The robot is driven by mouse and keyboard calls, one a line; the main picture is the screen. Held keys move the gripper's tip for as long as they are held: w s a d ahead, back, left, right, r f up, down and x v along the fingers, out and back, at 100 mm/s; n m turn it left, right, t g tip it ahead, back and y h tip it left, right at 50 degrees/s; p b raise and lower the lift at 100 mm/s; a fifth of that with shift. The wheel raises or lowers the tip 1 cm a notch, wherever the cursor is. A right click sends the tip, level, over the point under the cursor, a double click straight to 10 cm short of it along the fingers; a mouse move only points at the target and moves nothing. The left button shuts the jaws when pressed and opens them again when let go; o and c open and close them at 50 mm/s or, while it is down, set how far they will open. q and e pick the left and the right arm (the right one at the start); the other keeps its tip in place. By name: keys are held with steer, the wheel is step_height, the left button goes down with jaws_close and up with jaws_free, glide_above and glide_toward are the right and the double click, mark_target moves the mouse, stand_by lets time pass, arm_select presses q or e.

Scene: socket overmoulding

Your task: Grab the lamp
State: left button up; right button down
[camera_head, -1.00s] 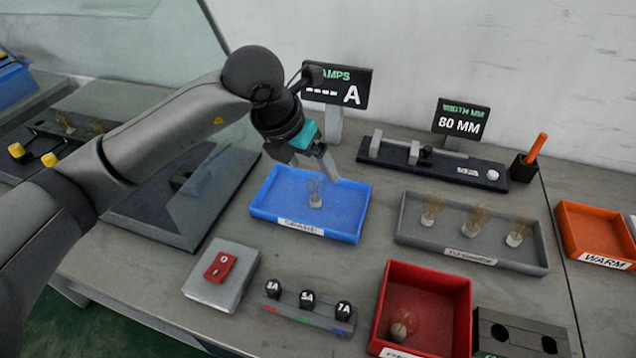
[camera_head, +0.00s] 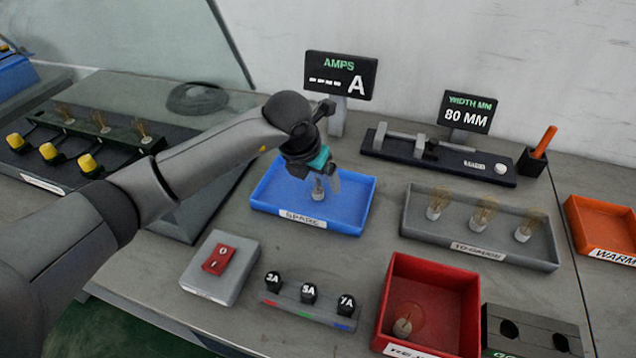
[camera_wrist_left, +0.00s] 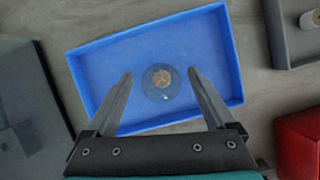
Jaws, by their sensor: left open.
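A clear lamp (camera_head: 318,190) with a pale base stands in the blue tray labelled SPARE (camera_head: 345,222). In the left wrist view the lamp (camera_wrist_left: 161,82) is seen from above, between the two fingers and a little beyond the middle of the gap. My left gripper (camera_head: 327,185) is open and points down over the blue tray, close to the lamp. The gripper partly hides the lamp in the head view. My right gripper is not in view.
A grey tray (camera_head: 470,253) with 3 lamps stands to the right. A red tray (camera_head: 455,300) holds another lamp in front. A switch box (camera_head: 215,285), a fuse strip (camera_head: 310,309) and the AMPS display (camera_head: 341,75) surround the blue tray. Bare table lies between them.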

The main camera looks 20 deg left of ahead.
mark_target(321, 184)
arm_select(q)
steer(key=shift+b+x, duration=0.3)
steer(key=shift+x, duration=1.3)
steer(key=shift+d, duration=0.1)
steer(key=shift+r, duration=0.1)
jaws_close()
steer(key=shift+r, duration=0.15)
